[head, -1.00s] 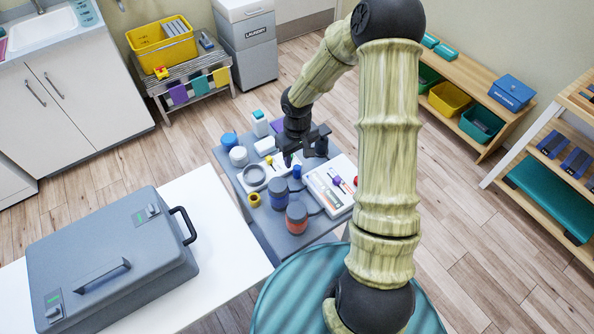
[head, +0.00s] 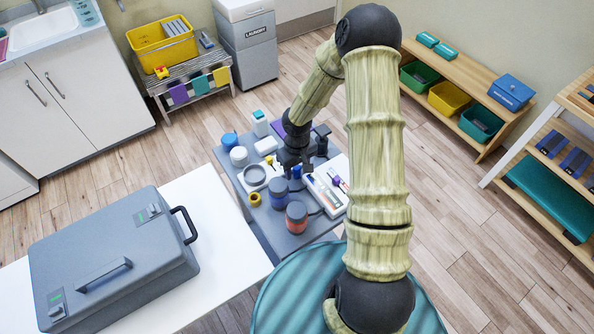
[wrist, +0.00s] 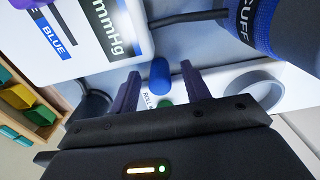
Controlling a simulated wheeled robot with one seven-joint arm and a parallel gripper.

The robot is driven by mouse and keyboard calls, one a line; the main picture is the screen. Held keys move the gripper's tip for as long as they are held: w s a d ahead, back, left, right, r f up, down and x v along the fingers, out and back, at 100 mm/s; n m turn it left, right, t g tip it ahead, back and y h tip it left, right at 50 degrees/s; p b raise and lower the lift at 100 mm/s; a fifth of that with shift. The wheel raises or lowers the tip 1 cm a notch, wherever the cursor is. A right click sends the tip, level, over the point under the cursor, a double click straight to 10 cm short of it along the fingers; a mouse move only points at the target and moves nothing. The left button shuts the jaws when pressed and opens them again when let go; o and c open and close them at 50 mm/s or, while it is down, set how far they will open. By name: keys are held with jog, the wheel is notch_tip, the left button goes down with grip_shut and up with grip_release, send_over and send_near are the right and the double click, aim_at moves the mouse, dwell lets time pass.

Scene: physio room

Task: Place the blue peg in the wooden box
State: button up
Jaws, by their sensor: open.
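The blue peg (wrist: 159,76) is a short rounded cylinder. In the wrist view it shows between the two fingers of my gripper (wrist: 161,88), a little beyond their tips, with a gap on each side. In the head view a blue spot that looks like the peg (head: 297,172) shows beside my gripper (head: 291,168), on the grey trolley top. My gripper is open and empty, low over the trolley. A green peg end (wrist: 166,103) shows below the blue one in the wrist view. I cannot make out a wooden box in either view.
A white gauge panel (wrist: 100,28) and a blue cuff roll (wrist: 262,28) lie close to my gripper. Jars, including a red-banded one (head: 297,216), and a grey ring (head: 255,177) crowd the trolley. A grey case (head: 110,260) lies on the white table.

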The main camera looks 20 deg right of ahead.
aim_at(297, 167)
dwell(0.3)
grip_shut()
jog(key=shift+r, duration=0.15)
notch_tip(297, 167, up, 10)
jog(key=shift+f, duration=0.1)
dwell(0.3)
dwell(0.5)
